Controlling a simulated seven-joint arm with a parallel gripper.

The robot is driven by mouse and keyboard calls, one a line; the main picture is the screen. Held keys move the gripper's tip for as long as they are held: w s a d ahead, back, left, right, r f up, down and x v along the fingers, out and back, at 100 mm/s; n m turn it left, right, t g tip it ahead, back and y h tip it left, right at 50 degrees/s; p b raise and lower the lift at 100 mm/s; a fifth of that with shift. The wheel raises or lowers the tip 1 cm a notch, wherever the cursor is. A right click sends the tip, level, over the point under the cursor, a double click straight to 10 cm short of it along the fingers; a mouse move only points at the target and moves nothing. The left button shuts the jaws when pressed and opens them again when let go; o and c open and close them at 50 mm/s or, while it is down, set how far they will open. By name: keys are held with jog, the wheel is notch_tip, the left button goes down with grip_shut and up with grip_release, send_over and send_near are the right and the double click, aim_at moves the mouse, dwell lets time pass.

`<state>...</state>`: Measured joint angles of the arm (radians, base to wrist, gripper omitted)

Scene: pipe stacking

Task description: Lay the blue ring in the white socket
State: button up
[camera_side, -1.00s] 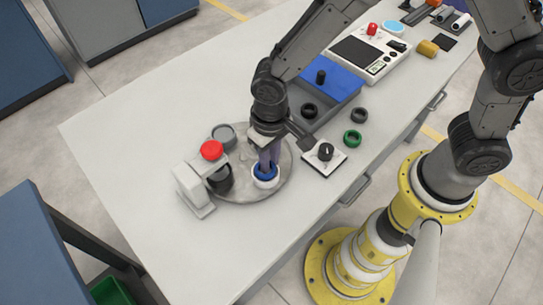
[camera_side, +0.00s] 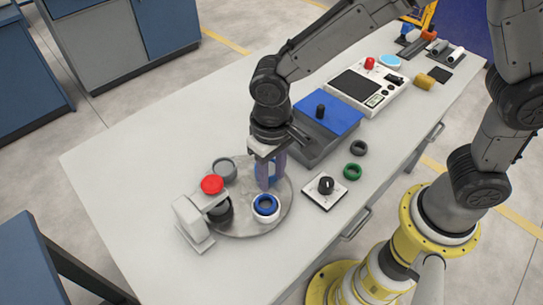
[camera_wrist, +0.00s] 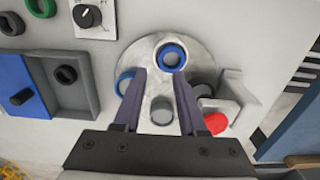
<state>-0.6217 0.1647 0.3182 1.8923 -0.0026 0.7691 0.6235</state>
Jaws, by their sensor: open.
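The blue ring (camera_side: 266,201) lies in the white socket (camera_side: 266,215) on the round grey turntable and looks level. The wrist view shows the ring (camera_wrist: 172,47) near the turntable's far edge from my gripper. My gripper (camera_side: 268,185) is above the turntable, just behind the ring in the side view, apart from it. In the wrist view my gripper (camera_wrist: 160,75) has its two fingers spread with nothing held between them. A second blue round part (camera_wrist: 124,84), perhaps a blue socket, is partly hidden by the left finger.
The turntable (camera_side: 240,228) also carries a grey socket (camera_side: 225,168) and a dark one (camera_side: 219,211). A white stand with a red button (camera_side: 212,184) overhangs its left edge. A knob box (camera_side: 325,188), green ring (camera_side: 352,170) and blue-lidded tray (camera_side: 330,112) stand right. The table's left is clear.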

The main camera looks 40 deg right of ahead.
notch_tip(320, 180, up, 6)
jog(key=shift+f, duration=0.1)
jog(key=s+d+r+t, duration=0.1)
jog(key=s+d+r, duration=0.1)
jog(key=d+r, duration=0.35)
jog(key=s+d+r+t, duration=0.2)
jog(key=s+d+r, duration=0.1)
jog(key=d, duration=0.5)
jog(key=s+d+t, duration=0.2)
jog(key=s+d, duration=0.5)
jog(key=s, duration=0.1)
jog(key=shift+d+r+t, duration=0.3)
jog(key=shift+c, duration=0.2)
